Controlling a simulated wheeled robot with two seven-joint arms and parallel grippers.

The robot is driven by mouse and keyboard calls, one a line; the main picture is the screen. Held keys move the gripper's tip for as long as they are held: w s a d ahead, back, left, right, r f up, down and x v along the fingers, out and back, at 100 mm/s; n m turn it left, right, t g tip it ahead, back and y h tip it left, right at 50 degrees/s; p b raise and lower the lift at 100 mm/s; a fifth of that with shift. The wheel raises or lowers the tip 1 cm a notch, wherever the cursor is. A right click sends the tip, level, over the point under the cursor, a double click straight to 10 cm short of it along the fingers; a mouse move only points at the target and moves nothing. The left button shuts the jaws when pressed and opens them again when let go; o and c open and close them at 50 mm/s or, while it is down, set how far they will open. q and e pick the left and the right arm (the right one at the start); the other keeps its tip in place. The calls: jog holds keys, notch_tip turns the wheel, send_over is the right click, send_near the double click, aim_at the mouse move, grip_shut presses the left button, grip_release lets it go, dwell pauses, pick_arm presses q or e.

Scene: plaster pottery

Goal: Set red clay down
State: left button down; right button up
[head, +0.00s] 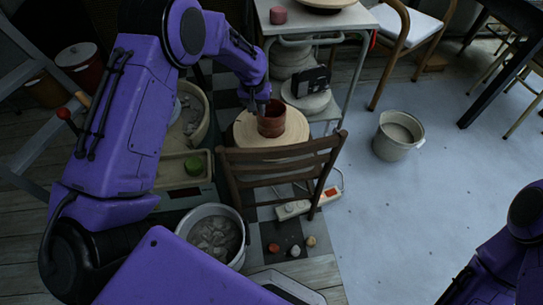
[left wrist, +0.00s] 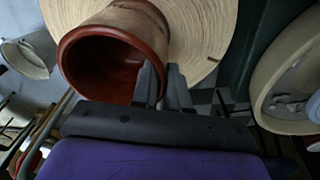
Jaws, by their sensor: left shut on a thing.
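A red-brown clay pot (head: 271,122) is upright over a pale round wooden board (head: 290,138) in the head view. I cannot tell whether its base touches the board. In the left wrist view its open mouth (left wrist: 100,68) faces the camera, with the board (left wrist: 205,30) behind it. My left gripper (head: 264,103) is at the pot's rim. In the left wrist view the gripper (left wrist: 163,82) is shut on the pot's wall, one finger inside the mouth and one outside. My right gripper is not in view; only part of my right arm shows.
A wooden chair (head: 280,160) stands close in front of the board. A metal bucket (head: 215,235) is below, and a pale bucket (head: 398,135) stands right on open floor. A small reddish cylinder (head: 278,15) sits on the back table.

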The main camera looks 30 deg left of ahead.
aim_at(260, 130)
pick_arm(q)
jog(key=shift+w+f, duration=0.1)
jog(key=shift+f, duration=0.45)
notch_tip(260, 130, down, 10)
jog(key=shift+r+b, duration=0.15)
jog(key=shift+b, duration=1.1)
jog(key=shift+r, duration=0.1)
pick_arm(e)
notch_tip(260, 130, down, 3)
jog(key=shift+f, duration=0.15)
pick_arm(q)
jog(key=c, duration=1.3)
grip_release()
jog(key=shift+f, duration=0.2)
jog(key=shift+o, duration=0.9)
jog(key=shift+r, duration=0.2)
jog(key=r+p, duration=0.1)
jog(key=r, duration=0.3)
jog(key=s+r+p, duration=0.1)
jog(key=r, duration=0.3)
jog(key=s+r+p, duration=0.1)
jog(key=r, duration=0.2)
jog(key=shift+r, duration=0.4)
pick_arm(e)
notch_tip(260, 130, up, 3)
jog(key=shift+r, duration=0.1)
